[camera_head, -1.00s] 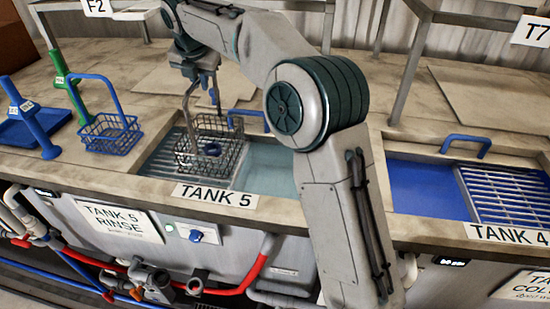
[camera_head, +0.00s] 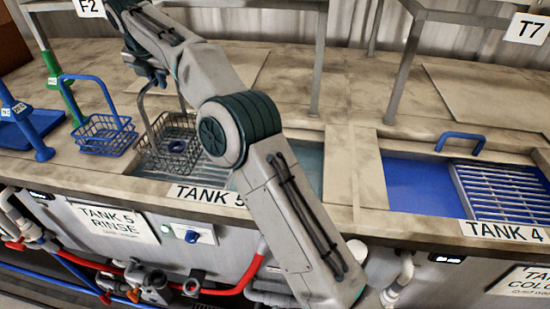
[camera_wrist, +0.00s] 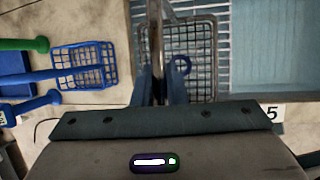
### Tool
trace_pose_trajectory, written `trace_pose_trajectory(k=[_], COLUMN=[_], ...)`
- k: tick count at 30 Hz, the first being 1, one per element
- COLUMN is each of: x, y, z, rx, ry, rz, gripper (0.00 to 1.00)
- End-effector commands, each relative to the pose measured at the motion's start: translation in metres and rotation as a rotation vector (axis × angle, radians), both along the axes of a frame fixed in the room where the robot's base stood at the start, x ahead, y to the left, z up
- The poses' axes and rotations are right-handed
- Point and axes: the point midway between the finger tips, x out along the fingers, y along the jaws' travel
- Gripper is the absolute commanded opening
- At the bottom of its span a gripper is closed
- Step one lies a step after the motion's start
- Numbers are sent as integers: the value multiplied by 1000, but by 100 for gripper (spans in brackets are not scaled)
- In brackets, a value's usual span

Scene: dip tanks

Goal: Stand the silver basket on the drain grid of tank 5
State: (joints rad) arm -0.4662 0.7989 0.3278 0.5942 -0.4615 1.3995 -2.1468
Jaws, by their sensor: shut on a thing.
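The silver basket (camera_head: 160,155) is a wire mesh basket with a tall handle and a blue ring-shaped piece inside. It hangs or stands over the left end of tank 5, above the drain grid (camera_head: 213,174). My gripper (camera_head: 152,78) is shut on the top of its handle. In the wrist view, my gripper's blue fingers (camera_wrist: 160,88) close on the handle, and the basket (camera_wrist: 190,42) lies below with grid bars (camera_wrist: 223,35) showing beside it. I cannot tell whether the basket touches the grid. My arm hides part of tank 5.
A blue wire basket (camera_head: 103,136) stands on the deck just left of tank 5. Blue and green handled tools (camera_head: 22,120) stand further left. Tank 5's open water (camera_wrist: 270,45) is right of the grid. Tank 4 (camera_head: 420,185), with blue liquid, is at right.

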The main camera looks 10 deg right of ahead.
Motion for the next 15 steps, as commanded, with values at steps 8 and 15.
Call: trace_pose_trajectory(k=[8, 15], x=[-1, 0], y=[1, 1], z=[-2, -21], rx=[1, 2], ry=[-3, -3], rz=[3, 2], gripper=[0, 0])
